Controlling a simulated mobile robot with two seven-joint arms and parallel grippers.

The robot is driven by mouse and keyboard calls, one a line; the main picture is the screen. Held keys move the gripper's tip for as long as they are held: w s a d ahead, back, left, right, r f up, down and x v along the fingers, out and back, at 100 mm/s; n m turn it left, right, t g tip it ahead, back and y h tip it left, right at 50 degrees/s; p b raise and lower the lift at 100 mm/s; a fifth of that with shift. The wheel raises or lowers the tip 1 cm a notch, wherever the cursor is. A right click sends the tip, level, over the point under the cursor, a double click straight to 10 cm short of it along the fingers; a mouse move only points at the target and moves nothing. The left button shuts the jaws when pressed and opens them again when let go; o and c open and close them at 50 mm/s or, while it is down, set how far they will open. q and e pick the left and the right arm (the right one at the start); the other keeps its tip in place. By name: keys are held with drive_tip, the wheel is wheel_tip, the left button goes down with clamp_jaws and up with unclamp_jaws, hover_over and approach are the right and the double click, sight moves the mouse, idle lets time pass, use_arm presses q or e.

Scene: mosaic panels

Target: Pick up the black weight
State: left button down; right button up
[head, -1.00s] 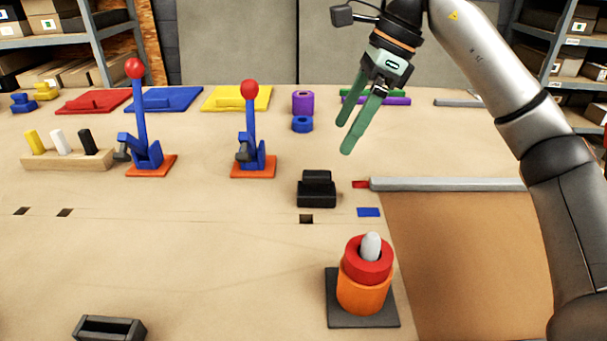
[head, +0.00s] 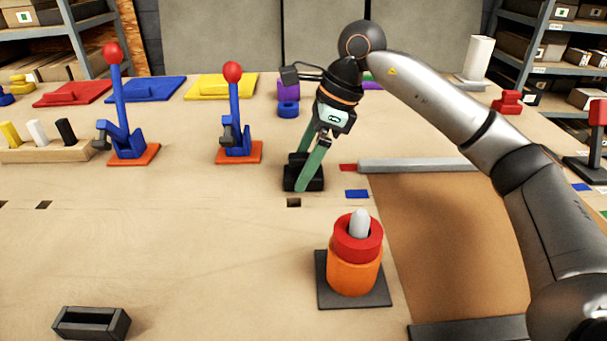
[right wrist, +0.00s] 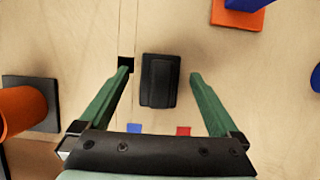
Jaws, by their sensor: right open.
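The black weight (head: 317,183) is a small dark block with a raised top part, on the wooden table near its middle. In the right wrist view the weight (right wrist: 160,82) lies between and just beyond the fingertips, apart from both. My right gripper (head: 301,171) is open above the weight and hides part of it in the head view. In the right wrist view its green fingers (right wrist: 160,73) are spread on either side, with nothing held. My left gripper is not in view.
A post base with orange and red rings (head: 354,272) stands in front of the weight. Red-knobbed lever stands (head: 237,120) are to the left. A grey bar (head: 415,165) lies to the right. A black open holder (head: 91,323) sits front left.

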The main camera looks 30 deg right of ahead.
drive_tip(key=shift+f, duration=0.1)
clamp_jaws()
idle(0.8)
drive_tip(key=shift+w, duration=0.1)
